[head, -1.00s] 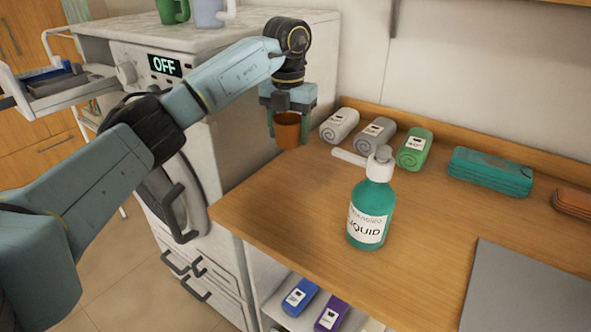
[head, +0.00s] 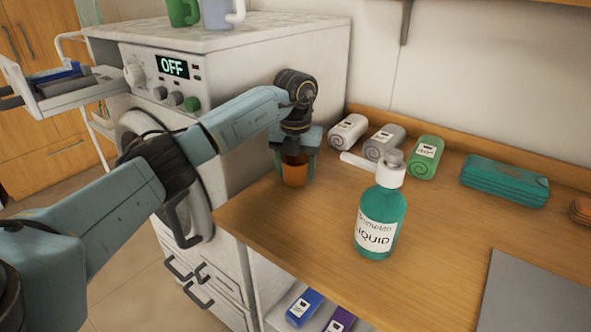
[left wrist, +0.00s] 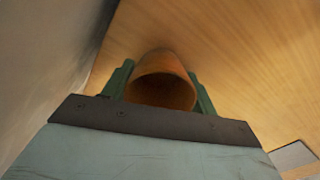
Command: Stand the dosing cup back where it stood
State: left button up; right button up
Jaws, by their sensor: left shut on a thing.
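The orange-brown dosing cup (head: 294,172) is between the fingers of my left gripper (head: 295,170), at the back left of the wooden counter, beside the white machine. In the left wrist view the cup (left wrist: 162,82) shows its open mouth, with a green finger of my left gripper (left wrist: 160,88) on each side. The gripper is shut on the cup. The cup looks upright and at or very near the counter top; I cannot tell whether its base touches. My right gripper is not in view.
A green pump bottle labelled LIQUID (head: 380,215) stands on the counter right of the cup, its nozzle pointing left. Rolled towels (head: 384,142) lie along the back edge. A teal folded stack (head: 504,181) and a grey mat (head: 535,292) are further right. The white machine (head: 235,145) is close left.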

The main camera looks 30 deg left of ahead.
pick_arm(q)
jog(key=shift+f, duration=0.15)
jog(key=o, duration=1)
jog(key=shift+o, duration=0.2)
jog(key=shift+r, duration=0.55)
notch_tip(320, 180, up, 11)
jog(key=p, duration=0.2)
jog(key=shift+r, duration=0.15)
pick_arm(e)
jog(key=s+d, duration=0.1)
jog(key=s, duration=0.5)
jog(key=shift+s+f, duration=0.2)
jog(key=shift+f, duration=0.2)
